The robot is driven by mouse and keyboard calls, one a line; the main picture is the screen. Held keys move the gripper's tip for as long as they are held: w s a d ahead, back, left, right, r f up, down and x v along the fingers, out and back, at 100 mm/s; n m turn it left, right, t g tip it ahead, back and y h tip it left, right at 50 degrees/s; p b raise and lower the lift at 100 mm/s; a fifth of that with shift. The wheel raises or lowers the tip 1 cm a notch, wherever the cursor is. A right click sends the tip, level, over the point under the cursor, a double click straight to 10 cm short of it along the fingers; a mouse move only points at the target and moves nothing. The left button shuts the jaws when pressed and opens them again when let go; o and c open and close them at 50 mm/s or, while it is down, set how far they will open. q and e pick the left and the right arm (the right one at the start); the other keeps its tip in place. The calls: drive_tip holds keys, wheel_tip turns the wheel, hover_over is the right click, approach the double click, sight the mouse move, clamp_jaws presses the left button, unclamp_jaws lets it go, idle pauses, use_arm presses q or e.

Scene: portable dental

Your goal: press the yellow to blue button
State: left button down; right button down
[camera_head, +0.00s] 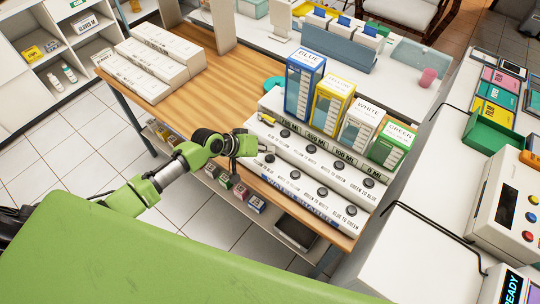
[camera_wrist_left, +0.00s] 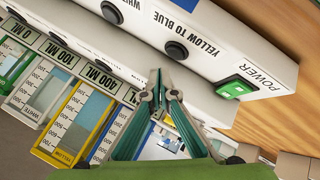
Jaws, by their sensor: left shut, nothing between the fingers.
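The white stepped dispenser (camera_head: 342,219) stands on the wooden table with two rows of round black buttons. In the left wrist view, the label YELLOW TO BLUE runs beside the black button (camera_wrist_left: 176,50) closest to the green POWER switch (camera_wrist_left: 237,88). The label is too small to read in the head view. My left gripper (camera_head: 262,150) is shut and empty at the left end of the dispenser. In the left wrist view, its fingertips (camera_wrist_left: 158,80) are a little apart from that button in the picture; contact cannot be seen. My right gripper is not in view.
Blue (camera_head: 303,83), yellow (camera_head: 331,104), white (camera_head: 359,128) and green (camera_head: 391,145) labelled containers stand behind the buttons. White boxes (camera_head: 153,65) sit at the table's far left. Bare wood (camera_head: 205,95) lies between. A console with coloured buttons (camera_head: 509,201) stands at right.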

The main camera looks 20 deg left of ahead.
sight(268, 158)
use_arm(q)
wheel_tip(268, 158, up, 4)
drive_tip(key=p, duration=0.2)
drive_tip(key=shift+p, duration=0.4)
